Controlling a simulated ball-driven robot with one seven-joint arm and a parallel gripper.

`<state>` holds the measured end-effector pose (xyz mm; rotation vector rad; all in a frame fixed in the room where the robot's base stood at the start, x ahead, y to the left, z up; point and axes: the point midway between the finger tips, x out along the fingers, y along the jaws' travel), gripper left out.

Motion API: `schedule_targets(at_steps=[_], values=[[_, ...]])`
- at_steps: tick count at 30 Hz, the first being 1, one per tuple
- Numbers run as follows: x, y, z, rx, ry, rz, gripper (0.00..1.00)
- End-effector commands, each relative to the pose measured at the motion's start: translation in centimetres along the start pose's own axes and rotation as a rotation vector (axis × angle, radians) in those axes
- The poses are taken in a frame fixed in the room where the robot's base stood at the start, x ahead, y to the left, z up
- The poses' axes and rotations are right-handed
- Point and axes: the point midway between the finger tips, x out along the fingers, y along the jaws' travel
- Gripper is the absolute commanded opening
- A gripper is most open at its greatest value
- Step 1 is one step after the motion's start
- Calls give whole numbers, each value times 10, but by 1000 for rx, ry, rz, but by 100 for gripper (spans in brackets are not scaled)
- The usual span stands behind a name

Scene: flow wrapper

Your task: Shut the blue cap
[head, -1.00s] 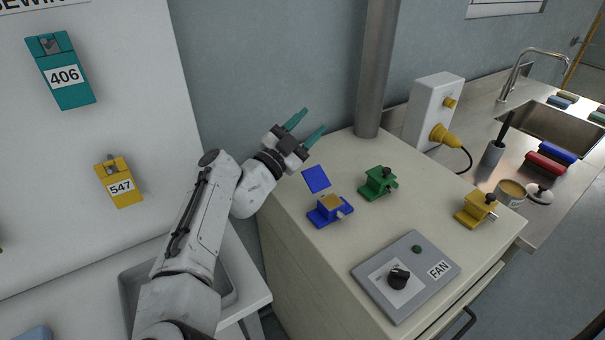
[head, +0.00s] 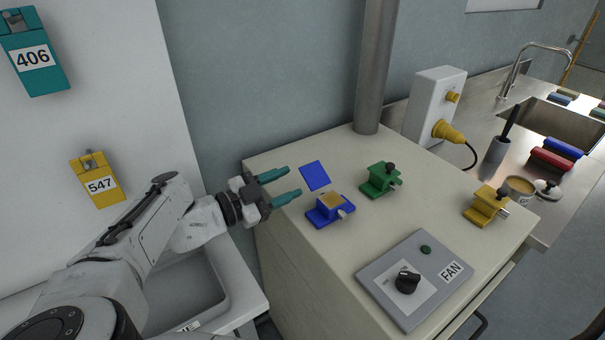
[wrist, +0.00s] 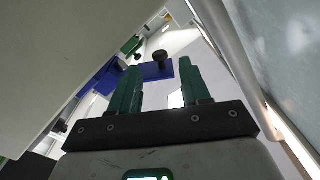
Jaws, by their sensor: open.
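The blue cap (head: 315,176) is a flat blue plate that stands raised at the back of its blue block (head: 328,210) on the cabinet top. A tan face shows on top of the block, and a light knob sticks out at its right. My gripper (head: 295,182) is open and empty, its two teal fingers pointing right, just left of the raised cap. In the wrist view, blue parts (wrist: 152,74) and a dark knob show ahead of the open fingers; which blue part is the cap I cannot tell.
A green block (head: 380,180) stands right of the blue one, and a yellow block (head: 486,206) farther right. A grey FAN panel (head: 415,280) with a black knob lies in front.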

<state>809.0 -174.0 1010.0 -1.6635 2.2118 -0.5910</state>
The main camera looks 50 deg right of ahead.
Motion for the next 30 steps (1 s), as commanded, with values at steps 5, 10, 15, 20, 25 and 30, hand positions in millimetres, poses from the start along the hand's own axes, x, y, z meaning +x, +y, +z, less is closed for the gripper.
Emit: schedule_targets(at_steps=[5, 10, 15, 20, 25, 30], values=[[29, 0, -1, -1, 1, 2, 47], [45, 0, 0, 0, 0, 0, 47], [50, 0, 0, 0, -1, -1, 47], [50, 0, 1, 0, -1, -1, 47], [49, 0, 1, 0, -1, -1, 34], [49, 0, 0, 0, -1, -1, 18]])
